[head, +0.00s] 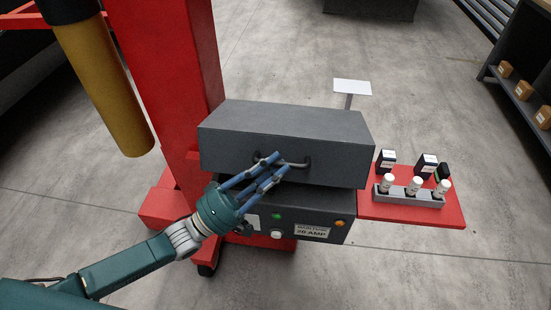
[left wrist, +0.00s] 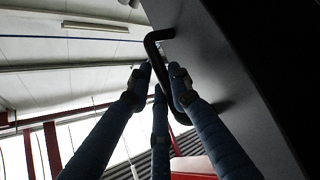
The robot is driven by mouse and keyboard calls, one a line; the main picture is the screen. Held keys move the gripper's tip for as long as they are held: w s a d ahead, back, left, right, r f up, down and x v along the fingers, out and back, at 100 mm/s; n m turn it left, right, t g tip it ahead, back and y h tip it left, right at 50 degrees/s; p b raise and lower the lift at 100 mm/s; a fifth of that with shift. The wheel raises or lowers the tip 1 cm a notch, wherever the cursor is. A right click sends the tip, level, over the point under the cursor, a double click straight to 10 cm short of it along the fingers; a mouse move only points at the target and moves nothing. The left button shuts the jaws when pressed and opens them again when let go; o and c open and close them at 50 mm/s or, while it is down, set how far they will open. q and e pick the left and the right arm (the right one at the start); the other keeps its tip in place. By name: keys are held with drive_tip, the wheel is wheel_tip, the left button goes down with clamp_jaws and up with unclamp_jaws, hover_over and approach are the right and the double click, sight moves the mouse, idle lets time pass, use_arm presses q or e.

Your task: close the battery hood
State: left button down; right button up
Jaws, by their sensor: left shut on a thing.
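The battery hood (head: 285,137) is a dark grey box lid on top of the charger box (head: 300,213). A dark gap shows between hood and box at the front, so the hood looks slightly raised or overhanging; I cannot tell which. A dark bar handle (head: 298,164) is on the hood's front face. My left gripper (head: 278,163) has its blue fingers shut on the handle. In the left wrist view the fingers (left wrist: 160,75) close around the black handle (left wrist: 153,42) beside the grey hood face (left wrist: 240,75). My right gripper is not in view.
A red shelf (head: 400,212) right of the box carries a grey rack (head: 408,198) with white-capped bottles and small dark boxes. A red column (head: 170,70) with a yellow cylinder (head: 105,85) stands at the left. A white plate (head: 352,87) stands behind the hood.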

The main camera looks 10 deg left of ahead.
use_arm(q)
drive_tip(key=shift+s+f+b, duration=0.2)
drive_tip(key=shift+s+f, duration=0.1)
drive_tip(key=shift+f, duration=0.35)
drive_tip(key=shift+s+f+b, duration=0.2)
drive_tip(key=shift+s+f, duration=0.05)
drive_tip(key=shift+f, duration=0.4)
drive_tip(key=shift+a, duration=0.1)
drive_tip(key=c, duration=1.8)
unclamp_jaws()
drive_tip(key=shift+c, duration=0.2)
drive_tip(key=shift+w, duration=0.15)
drive_tip(key=v, duration=1.2)
drive_tip(key=shift+r, duration=0.2)
